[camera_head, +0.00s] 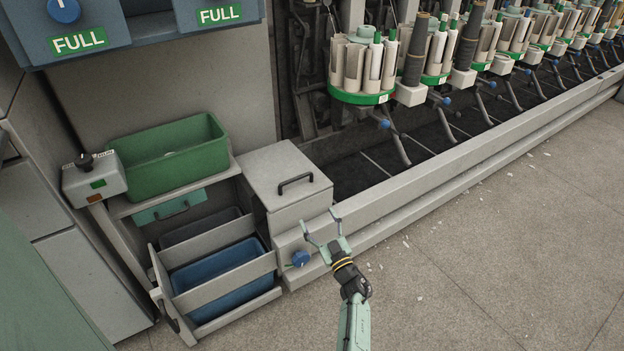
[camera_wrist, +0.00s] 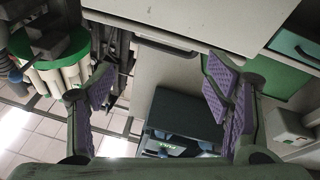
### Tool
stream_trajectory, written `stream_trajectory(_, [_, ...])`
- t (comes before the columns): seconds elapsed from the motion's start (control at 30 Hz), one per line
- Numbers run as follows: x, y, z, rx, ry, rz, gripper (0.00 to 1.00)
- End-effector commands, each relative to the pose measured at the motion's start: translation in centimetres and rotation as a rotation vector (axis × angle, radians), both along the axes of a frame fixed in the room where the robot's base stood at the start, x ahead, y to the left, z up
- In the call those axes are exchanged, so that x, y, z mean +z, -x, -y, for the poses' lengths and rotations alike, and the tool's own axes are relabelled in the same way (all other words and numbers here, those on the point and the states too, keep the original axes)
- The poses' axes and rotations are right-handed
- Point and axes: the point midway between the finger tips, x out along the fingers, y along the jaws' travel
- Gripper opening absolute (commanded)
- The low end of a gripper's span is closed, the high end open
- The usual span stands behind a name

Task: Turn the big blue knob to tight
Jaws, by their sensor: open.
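A blue knob (camera_head: 300,258) sticks out from the front of the low grey box under the lidded housing. My gripper (camera_head: 318,222) is open and empty, close to this knob and just above and right of it in the head view. They look apart. Another blue knob (camera_head: 63,10) sits on the blue panel at top left, above a FULL label. In the wrist view my gripper (camera_wrist: 160,90) shows its purple pads wide apart with nothing between them. I cannot read any mark for tight on either knob.
A green bin (camera_head: 168,158) stands on a shelf at left, above a blue bin (camera_head: 217,277) in a tilted rack. A lidded grey housing (camera_head: 285,175) with a handle is behind my gripper. A long grey rail (camera_head: 440,160) runs right. The floor (camera_head: 480,260) is open.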

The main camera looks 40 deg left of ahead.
Motion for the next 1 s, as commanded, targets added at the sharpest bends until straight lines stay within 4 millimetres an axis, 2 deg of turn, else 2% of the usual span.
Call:
stream_trajectory(0.1, [2.4,-0.5,-0.7,-0.010,-0.022,0.033,0.72])
stream_trajectory(0.6, [11.7,-1.4,-3.0,-0.050,-0.115,0.144,0.72])
stream_trajectory(0.8, [14.0,-1.3,-3.5,-0.058,-0.137,0.167,0.72])
stream_trajectory(1.0, [14.7,-1.3,-3.6,-0.061,-0.146,0.174,0.72])
